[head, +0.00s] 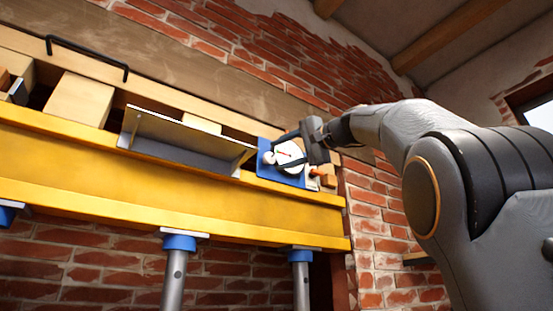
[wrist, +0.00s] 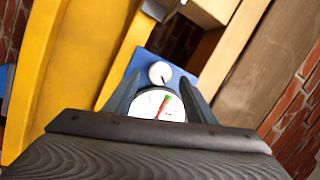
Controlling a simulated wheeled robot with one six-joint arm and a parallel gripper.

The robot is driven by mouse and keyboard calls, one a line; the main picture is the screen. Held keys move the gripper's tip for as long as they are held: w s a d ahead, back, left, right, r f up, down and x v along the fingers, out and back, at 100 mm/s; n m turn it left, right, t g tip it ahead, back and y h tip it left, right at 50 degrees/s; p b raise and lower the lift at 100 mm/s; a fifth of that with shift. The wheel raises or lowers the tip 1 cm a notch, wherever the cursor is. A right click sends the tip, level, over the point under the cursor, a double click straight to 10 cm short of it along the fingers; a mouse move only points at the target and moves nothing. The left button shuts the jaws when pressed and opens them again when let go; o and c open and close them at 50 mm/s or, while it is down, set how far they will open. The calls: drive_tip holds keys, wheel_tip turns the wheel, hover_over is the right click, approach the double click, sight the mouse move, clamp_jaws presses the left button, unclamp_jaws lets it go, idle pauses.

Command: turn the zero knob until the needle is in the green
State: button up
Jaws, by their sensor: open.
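The gauge is a round white dial (head: 291,158) on a blue plate (head: 264,171) at the right end of the yellow beam. The zero knob (head: 268,158) is a small white round knob left of the dial. In the wrist view the knob (wrist: 160,73) lies just beyond the dial (wrist: 146,103), near the fingertips. My gripper (wrist: 162,80) is open, one dark finger on either side of the dial and knob in the picture. I cannot tell whether a finger touches the knob. A red line and a green mark show on the dial, too small to tell if the needle is in the green.
The yellow beam (head: 150,170) runs across the wall, carried by steel posts with blue collars (head: 180,243). A grey metal angle (head: 180,138) and wooden blocks (head: 80,99) sit along it, left of the gauge. Brick wall (head: 370,205) lies to the right.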

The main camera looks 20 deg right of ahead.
drive_tip(key=b+v, duration=0.2)
drive_tip(key=v, duration=0.3)
drive_tip(key=shift+s+d, duration=0.1)
drive_tip(key=shift+s, duration=0.2)
